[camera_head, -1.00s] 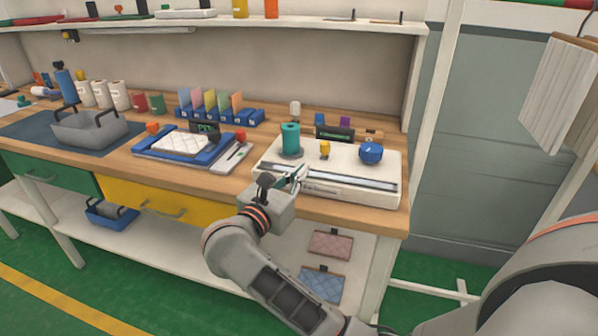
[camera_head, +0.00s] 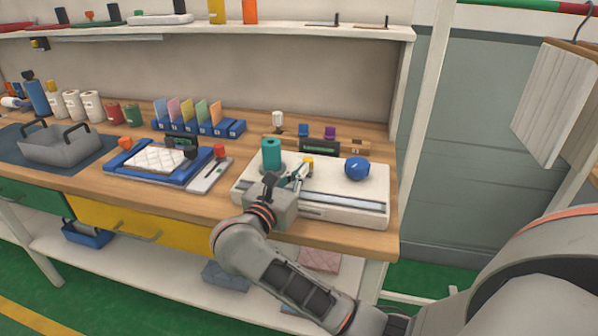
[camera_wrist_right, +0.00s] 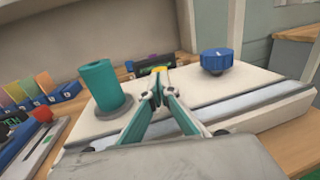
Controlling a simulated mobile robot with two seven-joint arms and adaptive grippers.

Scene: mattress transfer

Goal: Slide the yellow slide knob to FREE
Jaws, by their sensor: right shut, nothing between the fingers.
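The yellow slide knob (camera_head: 308,162) stands on the white machine (camera_head: 330,213), between a teal cylinder (camera_head: 271,154) and a blue round knob (camera_head: 357,169). My right gripper (camera_head: 303,172) is shut and empty over the machine top, its tips close to the yellow knob in the picture. In the right wrist view the shut fingertips (camera_wrist_right: 156,92) hide most of the yellow knob (camera_wrist_right: 160,69), and only its top shows above them. I cannot tell whether they touch. No FREE label is readable. My left gripper is not in view.
A blue tray with a white pad (camera_head: 157,160) and a grey slider panel (camera_head: 210,176) lie left of the machine. A small dark display (camera_head: 319,147) stands behind the knob. A grey basket (camera_head: 60,147) is at the far left. The bench's front edge runs below my gripper.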

